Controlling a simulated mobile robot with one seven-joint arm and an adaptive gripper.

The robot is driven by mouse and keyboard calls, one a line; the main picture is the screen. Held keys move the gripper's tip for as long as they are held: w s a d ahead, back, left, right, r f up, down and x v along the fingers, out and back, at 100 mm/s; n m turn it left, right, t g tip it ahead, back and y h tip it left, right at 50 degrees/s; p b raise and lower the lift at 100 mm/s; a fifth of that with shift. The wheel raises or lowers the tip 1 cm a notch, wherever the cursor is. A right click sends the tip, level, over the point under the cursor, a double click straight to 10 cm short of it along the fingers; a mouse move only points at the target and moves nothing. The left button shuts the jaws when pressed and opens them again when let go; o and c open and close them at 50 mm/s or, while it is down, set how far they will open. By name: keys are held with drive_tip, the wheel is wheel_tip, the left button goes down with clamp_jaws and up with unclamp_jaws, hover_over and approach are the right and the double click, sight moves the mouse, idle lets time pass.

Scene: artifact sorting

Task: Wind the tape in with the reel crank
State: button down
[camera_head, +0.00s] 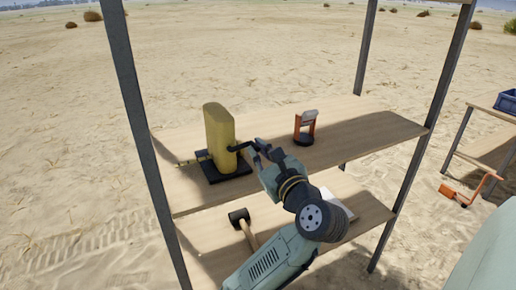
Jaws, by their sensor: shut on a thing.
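A yellow tape reel (219,137) stands upright on a black base (222,172) on the upper shelf, at its left part. A short length of yellow tape (190,161) sticks out at the reel's left side. A dark crank (240,147) sits on the reel's right side. My gripper (251,147) reaches in from the lower right and is at the crank, shut on it. The fingers and the crank are small and dark here, so the exact grip is hard to make out.
An orange and black stand with a grey top (305,127) is on the same shelf (372,133), right of my gripper. A black-headed mallet (240,217) lies on the lower shelf. Dark shelf posts (133,100) rise at left and right. A table with a blue crate (507,101) is far right.

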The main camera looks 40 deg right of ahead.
drive_tip(key=shift+d+f+m, duration=0.15)
drive_tip(key=shift+f+m, duration=0.2)
drive_tip(key=shift+m, duration=0.05)
drive_tip(key=c, duration=1.7)
unclamp_jaws()
drive_tip(key=shift+o, duration=0.2)
drive_tip(key=v, duration=1.2)
